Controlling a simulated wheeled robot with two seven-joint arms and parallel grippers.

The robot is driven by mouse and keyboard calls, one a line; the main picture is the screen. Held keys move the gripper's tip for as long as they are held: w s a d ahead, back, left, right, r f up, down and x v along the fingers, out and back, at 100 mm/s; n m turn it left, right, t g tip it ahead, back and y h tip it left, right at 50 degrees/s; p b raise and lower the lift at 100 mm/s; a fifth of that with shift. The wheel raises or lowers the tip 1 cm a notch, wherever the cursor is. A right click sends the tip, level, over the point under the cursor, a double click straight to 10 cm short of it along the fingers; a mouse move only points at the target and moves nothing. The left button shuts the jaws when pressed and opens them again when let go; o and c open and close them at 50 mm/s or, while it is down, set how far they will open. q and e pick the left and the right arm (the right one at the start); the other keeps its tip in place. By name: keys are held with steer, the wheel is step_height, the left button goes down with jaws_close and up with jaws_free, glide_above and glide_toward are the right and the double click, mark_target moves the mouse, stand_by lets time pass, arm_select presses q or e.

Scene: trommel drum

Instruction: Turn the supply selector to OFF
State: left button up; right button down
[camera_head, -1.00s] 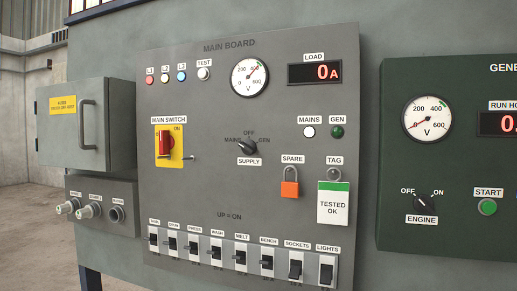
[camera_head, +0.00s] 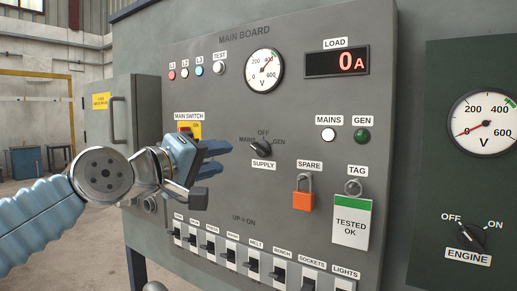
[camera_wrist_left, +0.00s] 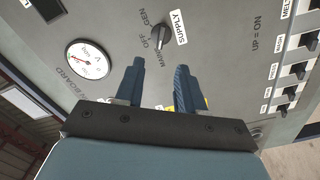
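The supply selector (camera_head: 261,149) is a dark knob on the grey main board, with MAINS at left, OFF above and GEN at right. Its pointer appears to lean toward MAINS. In the left wrist view the selector (camera_wrist_left: 158,37) lies beyond the fingertips, with its label beside it. My left gripper (camera_head: 216,163) is left of the selector in the head view, apart from it. In the left wrist view the two dark blue fingers of my left gripper (camera_wrist_left: 156,78) are spread with nothing between them. My right gripper is not in view.
A row of breakers (camera_head: 252,264) runs below. An orange padlock (camera_head: 303,200) and a TESTED OK tag (camera_head: 351,222) hang at right. The dark green generator panel (camera_head: 440,180) stands further right.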

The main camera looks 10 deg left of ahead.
mark_target(258, 150)
arm_select(q)
steer(key=p+x, duration=0.2)
steer(key=x, duration=1)
steer(key=shift+w+d+f+p, duration=0.1)
steer(key=shift+w+f+p, duration=0.05)
steer(key=shift+w+p, duration=0.25)
jaws_close()
